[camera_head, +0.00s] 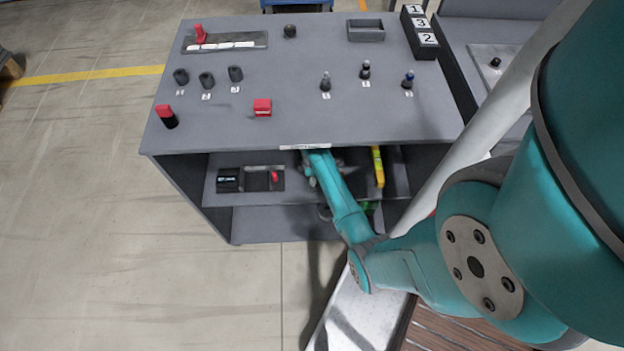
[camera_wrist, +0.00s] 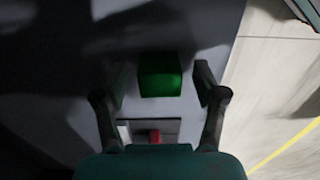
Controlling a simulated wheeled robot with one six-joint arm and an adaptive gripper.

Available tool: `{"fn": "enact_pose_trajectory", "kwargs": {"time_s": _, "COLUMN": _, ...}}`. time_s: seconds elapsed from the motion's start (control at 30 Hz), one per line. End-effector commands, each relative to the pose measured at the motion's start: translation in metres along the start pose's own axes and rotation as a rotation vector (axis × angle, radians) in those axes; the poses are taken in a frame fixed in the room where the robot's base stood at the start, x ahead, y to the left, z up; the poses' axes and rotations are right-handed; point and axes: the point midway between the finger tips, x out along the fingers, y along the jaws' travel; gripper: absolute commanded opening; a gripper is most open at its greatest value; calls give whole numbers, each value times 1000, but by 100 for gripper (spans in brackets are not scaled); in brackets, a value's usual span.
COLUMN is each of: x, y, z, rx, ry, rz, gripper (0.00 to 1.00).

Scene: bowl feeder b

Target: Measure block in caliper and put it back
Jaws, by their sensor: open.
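A green block (camera_wrist: 160,75) shows in the wrist view, in line with the gap between the fingers of my gripper (camera_wrist: 161,82). The fingers stand apart with space on both sides of the block; whether they reach down around it is unclear. A caliper-like device (camera_head: 229,179) with a black display box and a grey frame holding a red piece sits on the upper shelf in the head view. Its pale frame (camera_wrist: 172,128) and red piece also show in the wrist view, close to the block.
The grey table top (camera_head: 300,125) overhangs the shelf, and my arm reaches in beneath it. A yellow object (camera_head: 378,167) stands right of my arm on the shelf. Something green (camera_head: 368,207) shows lower down. Pegs, cylinders and a red block (camera_head: 262,108) stand on top.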

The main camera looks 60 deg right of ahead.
Motion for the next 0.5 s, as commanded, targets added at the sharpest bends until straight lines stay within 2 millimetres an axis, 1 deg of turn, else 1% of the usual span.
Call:
{"fn": "enact_pose_trajectory", "kwargs": {"time_s": 0.1, "x": 4, "y": 0, "z": 0, "rx": 0, "ry": 0, "rz": 1, "gripper": 71}}
{"fn": "enact_pose_trajectory", "kwargs": {"time_s": 0.27, "x": 4, "y": 0, "z": 0, "rx": 0, "ry": 0, "rz": 1, "gripper": 71}}
{"fn": "enact_pose_trajectory", "kwargs": {"time_s": 0.3, "x": 4, "y": 0, "z": 0, "rx": 0, "ry": 0, "rz": 1, "gripper": 66}}
{"fn": "enact_pose_trajectory", "kwargs": {"time_s": 0.37, "x": 4, "y": 0, "z": 0, "rx": 0, "ry": 0, "rz": 1, "gripper": 51}}
{"fn": "enact_pose_trajectory", "kwargs": {"time_s": 0.4, "x": 4, "y": 0, "z": 0, "rx": 0, "ry": 0, "rz": 1, "gripper": 41}}
{"fn": "enact_pose_trajectory", "kwargs": {"time_s": 0.47, "x": 4, "y": 0, "z": 0, "rx": 0, "ry": 0, "rz": 1, "gripper": 26}}
{"fn": "enact_pose_trajectory", "kwargs": {"time_s": 0.5, "x": 4, "y": 0, "z": 0, "rx": 0, "ry": 0, "rz": 1, "gripper": 16}}
